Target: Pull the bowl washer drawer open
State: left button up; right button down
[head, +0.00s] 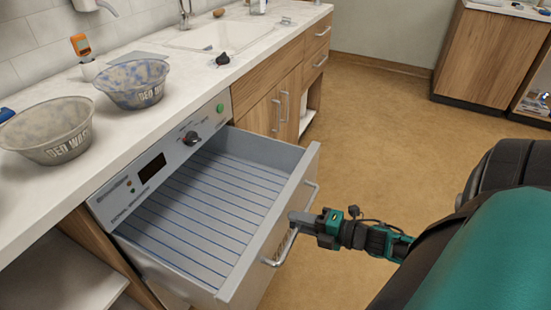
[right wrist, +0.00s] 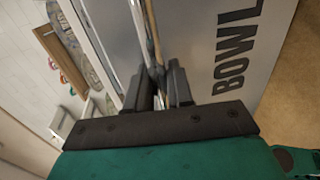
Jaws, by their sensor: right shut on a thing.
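The bowl washer drawer (head: 205,200) stands well out from the counter front, with its ribbed grey floor showing and nothing in it. Its bar handle (head: 279,248) runs along the drawer front. My right gripper (head: 296,217) is shut on the handle, near the middle of the bar. In the right wrist view the fingers (right wrist: 160,85) close around the bar, beside the drawer front (right wrist: 205,45) with the letters "BOWL". The control panel (head: 165,160) with a dark knob, a small display and a green button is above the drawer. My left gripper is not in view.
Two speckled bowls, one grey (head: 48,130) and one blue (head: 133,83), stand on the counter (head: 150,112) above. A sink (head: 225,38) and wooden cabinets (head: 275,110) lie beyond. The floor (head: 385,110) to the right of the drawer is clear.

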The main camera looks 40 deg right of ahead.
jog(key=shift+f+p+v, duration=0.15)
jog(key=shift+v, duration=0.75)
jog(key=shift+f+p+v, duration=0.1)
jog(key=shift+f+v, duration=0.1)
jog(key=shift+v, duration=0.7)
jog(key=shift+f+p+v, duration=0.15)
jog(key=shift+v, duration=0.7)
jog(key=shift+s, duration=0.1)
jog(key=c, duration=1.1)
grip_release()
jog(key=v, duration=1.3)
jog(key=shift+p, duration=0.4)
